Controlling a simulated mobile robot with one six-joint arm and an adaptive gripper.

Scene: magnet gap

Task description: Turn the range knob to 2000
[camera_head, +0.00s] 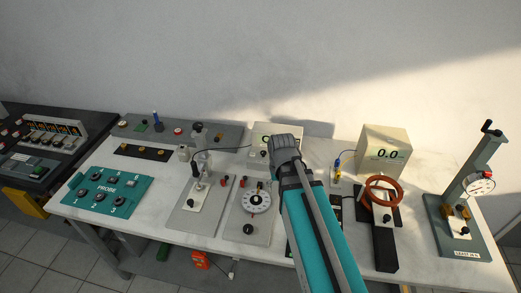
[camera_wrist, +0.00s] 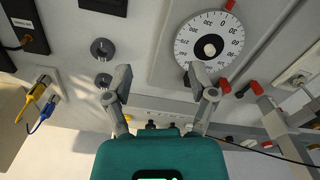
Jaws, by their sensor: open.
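My gripper (camera_wrist: 164,80) is open, with its two grey fingers apart and nothing between them. In the head view my arm and gripper (camera_head: 285,145) reach over the middle of the bench, in front of a beige instrument box (camera_head: 263,135). The box's face is partly hidden behind the gripper; small knobs show low on it. I cannot read a range marking of 2000 in either view, so I cannot tell which knob is the range knob. In the wrist view, two round grey knobs or posts (camera_wrist: 102,48) lie near the left finger.
A box reading 0.0 (camera_head: 387,152), a red coil (camera_head: 382,190) and a gauge stand (camera_head: 470,200) are at right. A teal probe panel (camera_head: 106,190) is at left.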

